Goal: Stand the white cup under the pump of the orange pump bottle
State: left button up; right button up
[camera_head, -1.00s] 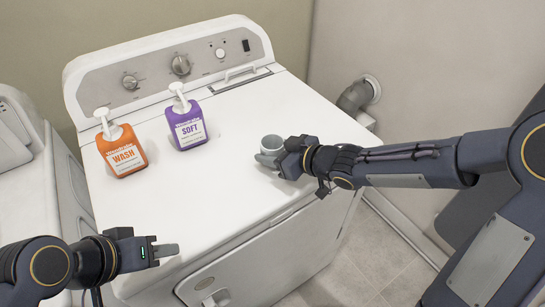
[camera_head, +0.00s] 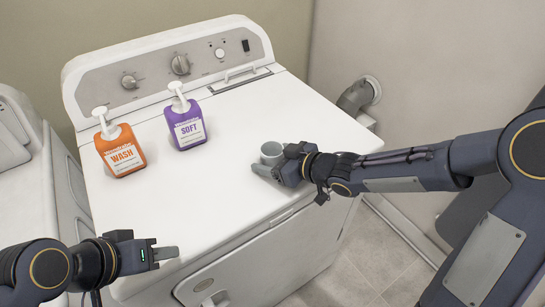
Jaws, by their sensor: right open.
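The orange pump bottle (camera_head: 121,152), labelled WASH, stands upright at the back left of the washer top, its white pump (camera_head: 103,119) pointing left.
A purple pump bottle (camera_head: 186,126), labelled SOFT, stands just right of the orange one. The control panel (camera_head: 165,68) rises behind. A second white machine (camera_head: 28,195) stands at the left.

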pick_arm(q)
jog(key=shift+f, duration=0.1)
notch_tip(320, 180, up, 2)
jog(key=shift+r+p, duration=0.1)
jog(key=shift+p, duration=0.95)
pick_arm(e)
jog(key=v, duration=0.6)
jog(key=shift+s+d+r, duration=0.15)
jog(key=shift+s+r, duration=0.1)
jog(key=shift+s, duration=0.1)
pick_arm(q)
jog(key=shift+r, duration=0.1)
pick_arm(e)
jog(key=shift+s+d+r, duration=0.1)
jog(key=shift+s+d, duration=0.25)
jog(key=shift+d, duration=0.1)
